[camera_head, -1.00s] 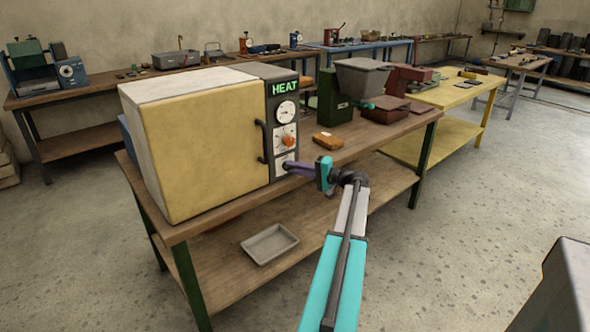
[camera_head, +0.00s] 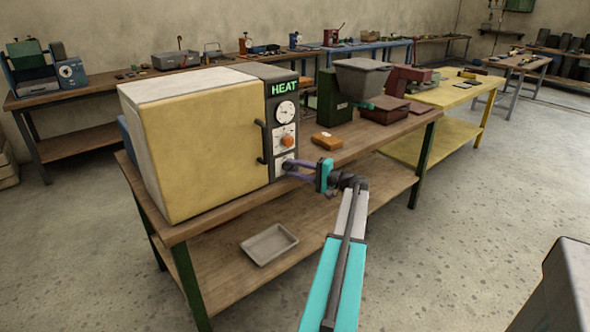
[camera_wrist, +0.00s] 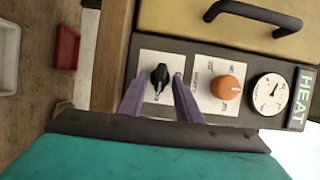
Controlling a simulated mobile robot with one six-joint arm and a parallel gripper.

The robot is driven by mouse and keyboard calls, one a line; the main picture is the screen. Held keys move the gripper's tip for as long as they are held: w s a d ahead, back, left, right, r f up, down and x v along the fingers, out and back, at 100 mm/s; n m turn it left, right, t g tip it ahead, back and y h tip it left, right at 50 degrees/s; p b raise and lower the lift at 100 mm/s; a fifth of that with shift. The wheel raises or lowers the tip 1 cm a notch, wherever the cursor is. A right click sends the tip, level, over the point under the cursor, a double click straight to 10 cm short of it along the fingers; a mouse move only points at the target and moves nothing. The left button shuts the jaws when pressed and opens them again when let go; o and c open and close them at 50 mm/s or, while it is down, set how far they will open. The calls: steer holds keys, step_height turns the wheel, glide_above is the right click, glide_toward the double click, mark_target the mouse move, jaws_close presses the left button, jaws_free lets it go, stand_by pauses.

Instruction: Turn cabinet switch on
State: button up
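The yellow-fronted cabinet (camera_head: 205,150) stands on the wooden bench with a dark control strip on its right side. A black switch knob (camera_wrist: 160,78) on a white plate is the lowest control on the strip. In the wrist view, the two purple fingers of my gripper (camera_wrist: 157,85) are apart, one on each side of the black knob, with gaps visible. In the head view my gripper (camera_head: 291,170) is at the lower plate, and its fingers hide most of the knob. The orange dial (camera_wrist: 225,87) sits beside the switch plate.
A green HEAT sign (camera_head: 285,89) is lit above a gauge (camera_head: 286,111). A dark door handle (camera_head: 262,142) stands out from the cabinet front. A grey tray (camera_head: 269,244) rests on the lower shelf.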

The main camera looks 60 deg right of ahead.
steer(key=s+b, duration=0.1)
steer(key=s, duration=1.2)
steer(key=shift+s+d, duration=0.4)
steer(key=shift+d, duration=0.05)
